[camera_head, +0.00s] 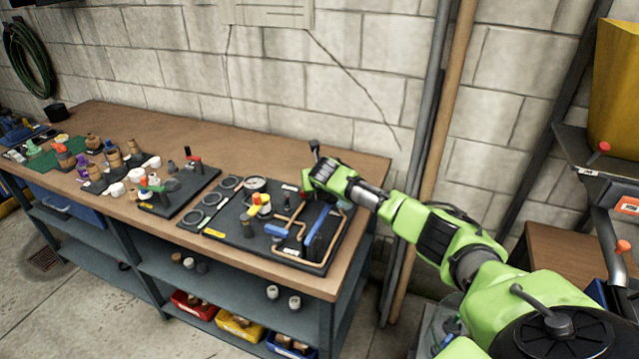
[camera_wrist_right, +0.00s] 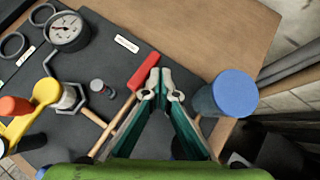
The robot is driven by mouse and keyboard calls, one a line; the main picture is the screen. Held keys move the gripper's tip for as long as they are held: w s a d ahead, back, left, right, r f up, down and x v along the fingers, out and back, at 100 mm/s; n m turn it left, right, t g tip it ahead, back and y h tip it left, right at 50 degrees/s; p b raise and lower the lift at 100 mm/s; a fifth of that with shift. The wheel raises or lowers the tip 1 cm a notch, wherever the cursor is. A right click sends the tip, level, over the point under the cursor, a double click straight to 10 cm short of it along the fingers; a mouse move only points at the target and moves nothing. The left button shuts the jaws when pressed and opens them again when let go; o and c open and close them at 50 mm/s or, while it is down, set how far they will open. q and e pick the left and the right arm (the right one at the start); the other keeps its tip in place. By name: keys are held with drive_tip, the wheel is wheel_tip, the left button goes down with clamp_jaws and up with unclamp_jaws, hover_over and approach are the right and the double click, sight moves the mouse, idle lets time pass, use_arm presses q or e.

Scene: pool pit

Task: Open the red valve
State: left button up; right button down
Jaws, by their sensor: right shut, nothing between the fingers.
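The red valve handle (camera_wrist_right: 145,71) lies on the dark board in the right wrist view, slanting up to the right, on a copper pipe. My right gripper (camera_wrist_right: 164,93) is shut and empty. Its fingertips appear right beside the handle's right side; I cannot tell whether they touch it. In the head view my right gripper (camera_head: 308,188) is over the back right of the board and hides most of this valve. My left gripper is not in view.
The board (camera_head: 232,236) also carries a gauge (camera_wrist_right: 66,31), a yellow valve (camera_wrist_right: 46,92) and blue handles (camera_head: 277,230). A blue-topped post (camera_wrist_right: 231,94) stands close to the right of my fingers. Other fittings crowd the workbench (camera_head: 150,126) to the left. A block wall is behind.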

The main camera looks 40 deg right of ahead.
drive_tip(key=v, duration=0.8)
drive_tip(key=shift+s+d+r, duration=0.15)
drive_tip(key=shift+s, duration=0.35)
